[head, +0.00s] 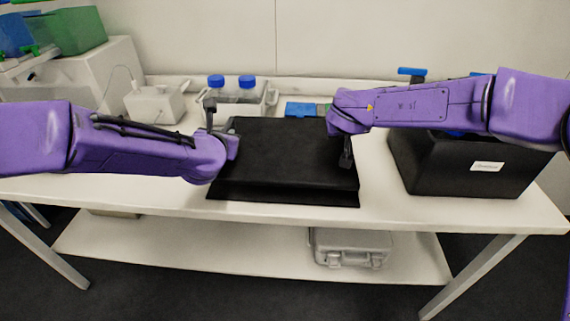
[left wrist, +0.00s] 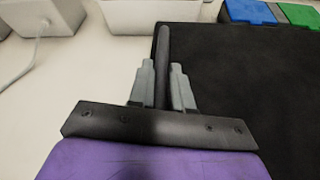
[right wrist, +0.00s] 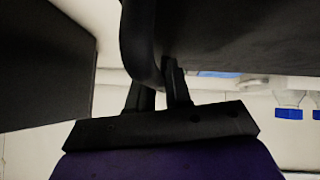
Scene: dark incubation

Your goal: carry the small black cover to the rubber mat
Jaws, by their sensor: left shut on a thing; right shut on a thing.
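The small black cover (head: 285,145) is at the middle of the bench, between my two wrists. A flat black strip, which looks like the rubber mat (head: 285,196), shows along its front edge; I cannot tell whether the cover touches it. My left gripper (left wrist: 162,85) is shut on a dark bar at the cover's left side; the cover's black top (left wrist: 245,90) fills the right of that view. My right gripper (right wrist: 160,85) is shut on a curved dark handle at the cover's right side (right wrist: 235,35).
A larger black box (head: 450,175) with a white label stands at right, near my right arm. Behind the cover are a tray (head: 266,100) with blue-capped bottles (head: 216,83), a blue block (head: 300,108) and a white device (head: 155,105). The bench front left (head: 120,190) is clear.

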